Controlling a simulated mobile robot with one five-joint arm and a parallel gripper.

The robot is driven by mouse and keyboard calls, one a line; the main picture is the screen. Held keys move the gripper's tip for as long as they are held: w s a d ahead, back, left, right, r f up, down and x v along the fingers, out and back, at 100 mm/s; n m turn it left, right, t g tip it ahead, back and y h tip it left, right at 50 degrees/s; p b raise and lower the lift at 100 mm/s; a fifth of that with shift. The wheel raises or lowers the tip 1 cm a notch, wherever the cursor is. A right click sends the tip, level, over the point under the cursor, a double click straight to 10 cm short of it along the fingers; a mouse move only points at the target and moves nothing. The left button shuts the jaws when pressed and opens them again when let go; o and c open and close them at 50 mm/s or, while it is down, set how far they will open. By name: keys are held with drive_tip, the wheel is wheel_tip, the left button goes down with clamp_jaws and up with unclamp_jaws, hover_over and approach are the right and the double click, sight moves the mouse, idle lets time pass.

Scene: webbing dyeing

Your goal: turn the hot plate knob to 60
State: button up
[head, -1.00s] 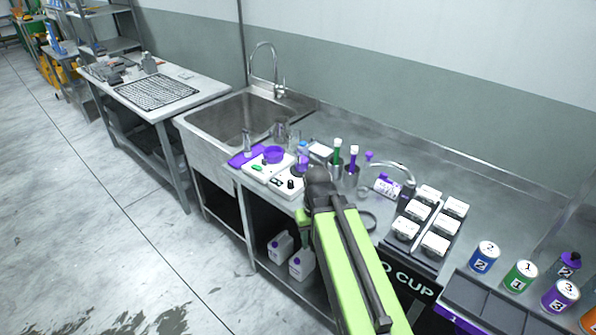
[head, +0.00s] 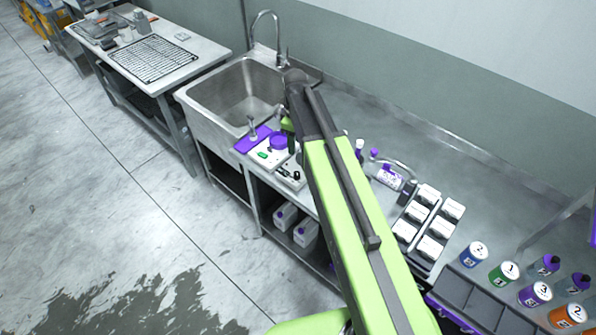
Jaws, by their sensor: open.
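The hot plate (head: 289,179) is a small white unit near the bench's front edge, partly hidden by my arm. A dark knob (head: 295,175) shows on its front; its pointer and scale are too small to read. My gripper (head: 291,146) hangs from the wrist above and behind the hot plate's front, apart from the knob. It is open, small in the picture and partly covered by my arm, and nothing shows in it.
Left of the hot plate are a white scale (head: 267,159) with a purple dish (head: 281,141) and a purple mat (head: 246,144). The sink (head: 240,95) lies beyond. Right of my arm stand a purple-labelled bottle (head: 389,178), white-topped containers (head: 417,211) and numbered cans (head: 474,254).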

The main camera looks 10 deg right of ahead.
sight(297, 173)
wheel_tip(297, 173, down, 16)
drive_tip(key=b, duration=1.5)
drive_tip(key=shift+d, duration=0.15)
drive_tip(key=shift+r, duration=0.15)
clamp_jaws()
